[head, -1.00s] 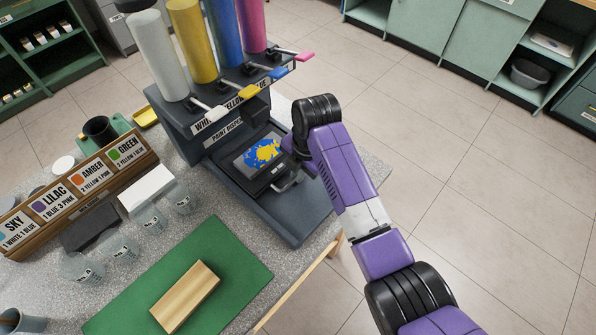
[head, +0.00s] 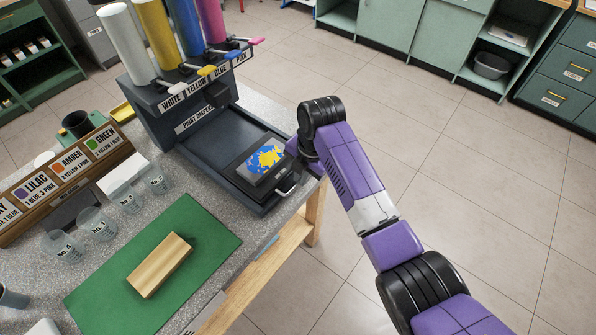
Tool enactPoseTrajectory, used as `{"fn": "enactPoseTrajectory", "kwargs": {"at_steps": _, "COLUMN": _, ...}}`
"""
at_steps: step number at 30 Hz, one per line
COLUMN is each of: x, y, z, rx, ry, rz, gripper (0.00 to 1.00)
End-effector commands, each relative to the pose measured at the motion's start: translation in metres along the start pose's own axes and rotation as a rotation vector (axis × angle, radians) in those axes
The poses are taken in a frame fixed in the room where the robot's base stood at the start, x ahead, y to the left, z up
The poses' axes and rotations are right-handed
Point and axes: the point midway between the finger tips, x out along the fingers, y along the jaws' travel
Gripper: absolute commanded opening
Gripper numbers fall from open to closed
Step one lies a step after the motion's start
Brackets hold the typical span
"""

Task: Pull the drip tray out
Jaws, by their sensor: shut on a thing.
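The drip tray (head: 242,178) is a dark shallow tray with a grey top splashed with blue and yellow paint (head: 268,155). It lies near the front end of the paint dispenser's dark base (head: 205,147), out from under the nozzles. Its light metal handle (head: 289,188) is at the front right side. My gripper (head: 297,172) is at the handle end of the tray, shut on the tray; its fingertips are mostly hidden behind my wrist. The paint dispenser (head: 190,105) holds white, yellow, blue and pink cylinders with matching levers.
A green mat (head: 195,225) with a wooden block (head: 160,265) lies at the front. Several clear cups (head: 155,180) and a colour recipe rack (head: 70,175) stand at left. The table edge is just beyond the tray's handle; open floor (head: 460,170) lies to the right.

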Motion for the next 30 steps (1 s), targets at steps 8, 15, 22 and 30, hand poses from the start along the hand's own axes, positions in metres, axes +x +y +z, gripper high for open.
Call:
{"fn": "enactPoseTrajectory", "kwargs": {"at_steps": 8, "x": -0.001, "y": -0.002, "z": 0.0, "rx": -0.001, "ry": -0.001, "rz": 0.003, "gripper": 0.0}}
{"fn": "enactPoseTrajectory", "kwargs": {"at_steps": 15, "x": -0.001, "y": -0.002, "z": 0.0, "rx": -0.001, "ry": -0.001, "rz": 0.003, "gripper": 0.17}}
{"fn": "enactPoseTrajectory", "kwargs": {"at_steps": 22, "x": -0.001, "y": -0.002, "z": 0.0, "rx": -0.001, "ry": -0.001, "rz": 0.003, "gripper": 0.31}}
{"fn": "enactPoseTrajectory", "kwargs": {"at_steps": 30, "x": -0.012, "y": -0.001, "z": 0.001, "rx": -0.001, "ry": -0.002, "rz": 0.004, "gripper": 0.31}}
